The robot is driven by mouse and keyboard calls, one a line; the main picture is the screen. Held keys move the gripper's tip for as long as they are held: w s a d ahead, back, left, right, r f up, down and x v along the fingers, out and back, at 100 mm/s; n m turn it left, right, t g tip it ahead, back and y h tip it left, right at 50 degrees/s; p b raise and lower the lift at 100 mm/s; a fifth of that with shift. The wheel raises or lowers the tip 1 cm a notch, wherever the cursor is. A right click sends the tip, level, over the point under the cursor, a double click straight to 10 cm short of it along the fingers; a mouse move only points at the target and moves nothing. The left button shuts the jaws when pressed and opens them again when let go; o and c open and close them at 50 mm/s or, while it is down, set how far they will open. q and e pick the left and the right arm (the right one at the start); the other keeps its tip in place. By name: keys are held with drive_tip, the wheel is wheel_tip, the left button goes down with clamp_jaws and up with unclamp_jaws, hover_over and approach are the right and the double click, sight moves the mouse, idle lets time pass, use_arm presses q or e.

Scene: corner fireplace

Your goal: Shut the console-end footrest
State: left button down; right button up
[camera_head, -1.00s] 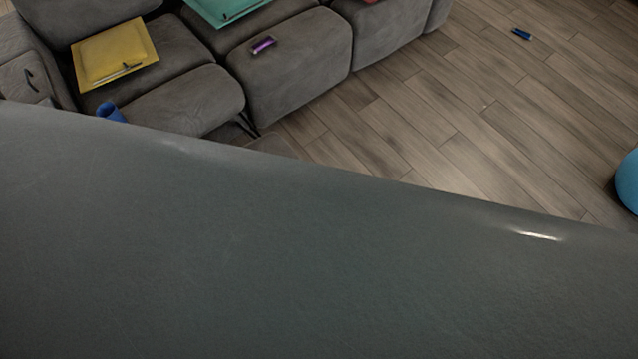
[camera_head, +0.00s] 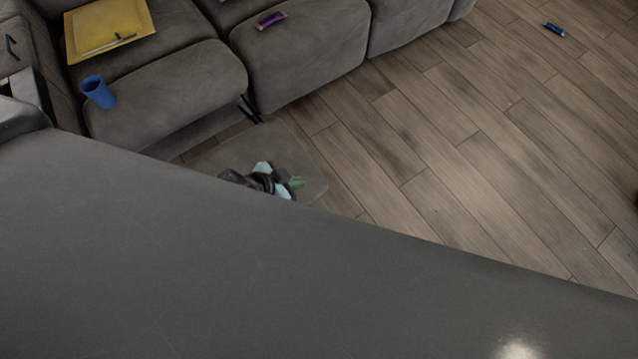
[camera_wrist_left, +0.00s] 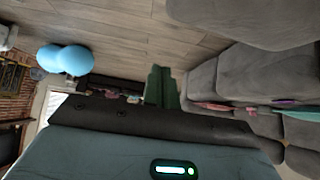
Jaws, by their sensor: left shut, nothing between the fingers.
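The console-end footrest (camera_head: 230,158) is a grey panel with rounded corners, standing out low in front of the leftmost sofa seat (camera_head: 175,92). Its near edge is hidden behind a large dark grey surface of my own body. A dark metal linkage (camera_head: 251,110) shows at the seat's corner. My left gripper (camera_head: 296,183) appears over the panel's right part in the head view; I cannot tell whether it touches. In the left wrist view its green fingers (camera_wrist_left: 162,88) are together and empty, with grey upholstery to the right. My right gripper is out of view.
A blue cup (camera_head: 97,92) and a yellow envelope (camera_head: 108,28) with a pen lie on the left seat. A purple item (camera_head: 270,20) is on the middle seat. A small blue item (camera_head: 554,29) lies on the otherwise clear wood floor (camera_head: 480,150). Light-blue balls (camera_wrist_left: 70,60) show in the wrist view.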

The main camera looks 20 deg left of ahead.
use_arm(q)
drive_tip(key=b, duration=0.3)
hover_over(326, 184)
drive_tip(key=s+a, duration=0.2)
drive_tip(key=s, duration=0.1)
drive_tip(key=f, duration=0.7)
drive_tip(key=shift+w+d, duration=0.15)
drive_tip(key=shift+w, duration=0.1)
wheel_tip(326, 184, down, 3)
drive_tip(key=shift+w+f+b, duration=0.1)
drive_tip(key=shift+b, duration=0.45)
drive_tip(key=shift+f, duration=0.4)
